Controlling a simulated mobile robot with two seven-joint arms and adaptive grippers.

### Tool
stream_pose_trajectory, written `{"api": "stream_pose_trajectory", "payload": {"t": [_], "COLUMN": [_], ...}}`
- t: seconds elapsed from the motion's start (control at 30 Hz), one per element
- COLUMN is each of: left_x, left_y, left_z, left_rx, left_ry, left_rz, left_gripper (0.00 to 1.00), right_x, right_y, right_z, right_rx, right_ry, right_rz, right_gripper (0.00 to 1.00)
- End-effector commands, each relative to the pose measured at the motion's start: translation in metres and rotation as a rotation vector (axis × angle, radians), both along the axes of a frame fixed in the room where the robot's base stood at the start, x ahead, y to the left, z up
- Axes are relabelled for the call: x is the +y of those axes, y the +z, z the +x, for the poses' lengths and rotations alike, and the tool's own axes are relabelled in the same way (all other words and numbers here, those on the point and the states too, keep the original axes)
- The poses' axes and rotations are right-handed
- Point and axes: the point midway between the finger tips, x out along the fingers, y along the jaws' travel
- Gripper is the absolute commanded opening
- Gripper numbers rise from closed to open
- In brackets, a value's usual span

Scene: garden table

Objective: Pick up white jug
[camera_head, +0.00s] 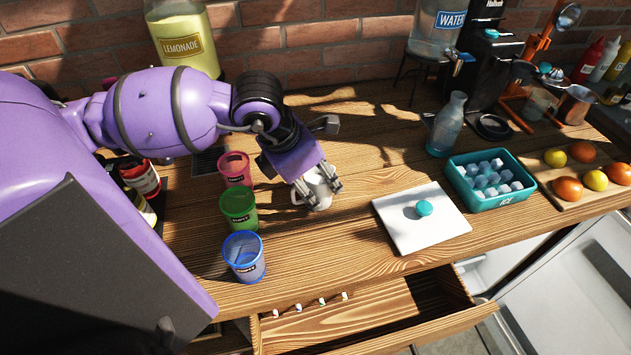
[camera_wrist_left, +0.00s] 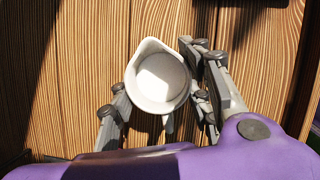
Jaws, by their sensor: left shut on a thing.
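The white jug (camera_head: 318,187) stands on the wooden table, right of the cups, partly hidden by my left gripper. My left gripper (camera_head: 318,193) reaches down over it from the left, with its fingers on either side of the jug. In the left wrist view the white jug (camera_wrist_left: 160,80) shows from above, with its spout at the upper left and its inside empty. There the fingers of my left gripper (camera_wrist_left: 160,98) flank the jug and are shut on it. I cannot see clearly whether the jug is lifted off the table. My right gripper is not in view.
Pink (camera_head: 235,169), green (camera_head: 239,209) and blue (camera_head: 244,257) cups stand just left of the jug. A white board (camera_head: 400,222) with a teal lid-like piece and a teal ice bin (camera_head: 492,202) lie right. An open drawer (camera_head: 380,325) juts out in front.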

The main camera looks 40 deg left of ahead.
Motion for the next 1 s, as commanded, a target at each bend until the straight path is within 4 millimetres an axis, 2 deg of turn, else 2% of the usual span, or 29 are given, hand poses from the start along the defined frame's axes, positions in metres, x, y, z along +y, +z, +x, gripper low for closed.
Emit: {"api": "stream_pose_trajectory", "payload": {"t": [0.27,0.53,1.0], "left_x": [0.000,0.000,-0.038], "left_y": [0.009,0.032,0.076], "left_z": [0.001,0.001,0.008], "left_rx": [-0.003,-0.005,-0.005], "left_ry": [0.000,0.000,-0.002], "left_rz": [0.001,0.000,-0.001], "left_gripper": [0.09,0.09,0.09], "right_x": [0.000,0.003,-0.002], "right_y": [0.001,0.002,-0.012], "right_z": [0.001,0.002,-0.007], "right_rx": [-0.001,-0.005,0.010], "right_ry": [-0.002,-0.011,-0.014], "right_rz": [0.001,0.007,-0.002], "right_gripper": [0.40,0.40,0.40]}}
